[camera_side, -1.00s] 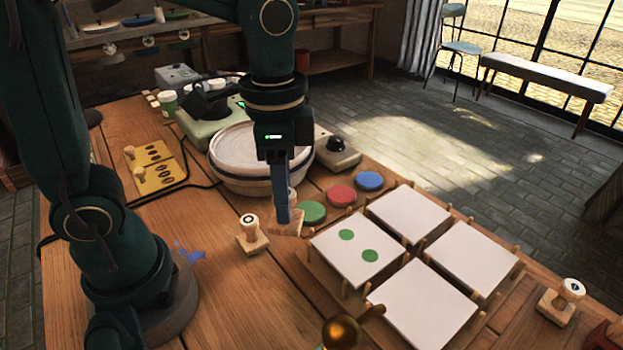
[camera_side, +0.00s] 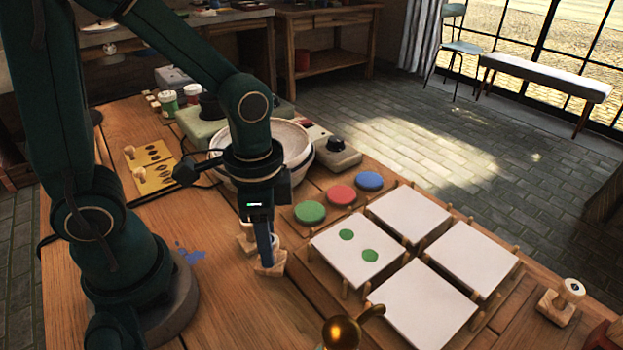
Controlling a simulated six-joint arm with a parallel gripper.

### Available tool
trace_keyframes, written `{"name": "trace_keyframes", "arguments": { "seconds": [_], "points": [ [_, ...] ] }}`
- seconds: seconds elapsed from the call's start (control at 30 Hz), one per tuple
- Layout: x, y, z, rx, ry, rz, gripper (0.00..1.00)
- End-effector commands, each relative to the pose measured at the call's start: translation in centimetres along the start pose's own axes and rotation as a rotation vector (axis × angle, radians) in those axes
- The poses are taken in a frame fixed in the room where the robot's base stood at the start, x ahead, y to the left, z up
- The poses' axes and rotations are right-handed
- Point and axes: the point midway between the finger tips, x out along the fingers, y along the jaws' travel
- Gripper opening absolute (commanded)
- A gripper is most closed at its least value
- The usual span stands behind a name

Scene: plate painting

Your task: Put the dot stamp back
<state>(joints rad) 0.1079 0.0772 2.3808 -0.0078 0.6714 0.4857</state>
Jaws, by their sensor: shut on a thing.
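My gripper (camera_side: 265,254) is shut on a wooden stamp, taken as the dot stamp (camera_side: 275,265), low over the table left of the plates. Its top mark is hidden, and I cannot tell whether its base touches the wood. A second stamp (camera_side: 245,243) stands just behind and left of it, partly hidden by my gripper. A third stamp (camera_side: 559,301) stands at the far right with a dark mark on its knob. The left white plate (camera_side: 335,262) carries two green dots (camera_side: 369,256).
Green (camera_side: 309,212), red (camera_side: 341,196) and blue (camera_side: 369,181) paint pads lie behind the plates. A yellow board (camera_side: 157,176) with small knobs lies at the left. A pale bowl (camera_side: 297,143) stands behind my arm. A brass ball (camera_side: 341,332) is at the front edge.

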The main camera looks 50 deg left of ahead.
Motion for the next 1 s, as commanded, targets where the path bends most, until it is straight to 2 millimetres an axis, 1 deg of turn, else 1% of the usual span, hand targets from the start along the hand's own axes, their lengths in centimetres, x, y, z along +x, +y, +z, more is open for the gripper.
{"name": "trace_keyframes", "arguments": {
  "seconds": [0.03, 0.13, 0.43, 0.57, 0.6, 0.63, 0.67, 1.0],
  "points": [
    [0.7, 0.1, 0.1, 0.0, -0.005, 0.003, 0.03],
    [1.3, 0.1, 0.1, 0.0, -0.003, 0.002, 0.03],
    [1.4, 0.0, 0.0, 0.0, 0.0, 0.0, 0.03],
    [1.8, 0.0, 0.0, 0.0, 0.0, 0.0, 0.03],
    [1.8, 0.0, 0.0, 0.0, 0.001, -0.001, 0.54],
    [1.7, 0.0, 0.0, 0.0, 0.001, -0.001, 0.65],
    [1.7, 0.0, 0.0, 0.0, 0.001, -0.001, 0.68],
    [1.6, 0.0, 0.0, 0.0, 0.001, -0.001, 0.68]
  ]
}}
